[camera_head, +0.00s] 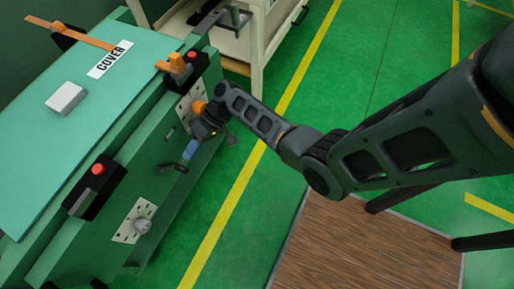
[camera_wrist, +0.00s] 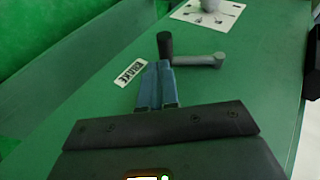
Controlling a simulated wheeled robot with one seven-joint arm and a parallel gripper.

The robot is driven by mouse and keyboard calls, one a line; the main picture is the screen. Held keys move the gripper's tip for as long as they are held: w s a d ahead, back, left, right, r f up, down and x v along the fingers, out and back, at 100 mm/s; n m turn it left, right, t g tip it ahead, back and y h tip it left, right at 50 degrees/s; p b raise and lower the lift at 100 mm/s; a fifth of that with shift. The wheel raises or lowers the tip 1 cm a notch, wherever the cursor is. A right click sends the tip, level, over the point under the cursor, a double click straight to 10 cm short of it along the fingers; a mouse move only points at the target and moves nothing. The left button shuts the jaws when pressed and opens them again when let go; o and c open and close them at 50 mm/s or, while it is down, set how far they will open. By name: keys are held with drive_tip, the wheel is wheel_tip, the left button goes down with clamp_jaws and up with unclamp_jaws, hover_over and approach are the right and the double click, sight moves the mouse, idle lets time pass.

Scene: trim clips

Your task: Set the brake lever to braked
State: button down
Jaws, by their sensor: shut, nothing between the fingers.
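The brake lever is a grey arm (camera_wrist: 198,60) with a dark round knob (camera_wrist: 164,44) at its left end in the wrist view. The arm runs sideways along the green panel to a pivot at its right end. A white BRAKE label (camera_wrist: 130,73) is left of the knob. My gripper (camera_wrist: 165,66) has its blue fingers shut and empty, their tips just short of the knob; I cannot tell whether they touch it. In the head view my gripper (camera_head: 187,158) is at the cabinet's front, with the dark lever knob (camera_head: 181,168) just below the fingertips.
The green cabinet (camera_head: 110,75) carries a COVER label (camera_head: 110,59) and a white block (camera_head: 66,98) on top. Black boxes with red buttons (camera_head: 97,169) and a plate with a round knob (camera_head: 142,225) are on its front.

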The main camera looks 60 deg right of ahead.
drive_tip(key=s+d+r+n+h+p, duration=0.15)
drive_tip(key=r+h+p, duration=0.35)
drive_tip(key=r, duration=0.5)
drive_tip(key=s+d+r+h+p, duration=0.2)
drive_tip(key=r+p, duration=0.4)
drive_tip(key=r, duration=0.4)
drive_tip(key=s+a+f+m+t+h+b, duration=0.15)
drive_tip(key=s+a+f, duration=0.25)
drive_tip(key=s, duration=0.5)
drive_tip(key=s+a+r+t+h+b, duration=0.1)
drive_tip(key=s+a+r+t, duration=0.1)
drive_tip(key=s, duration=0.8)
drive_tip(key=shift+s+r+t+h+b, duration=0.4)
drive_tip(key=shift+r+t, duration=0.5)
drive_tip(key=shift+t, duration=0.15)
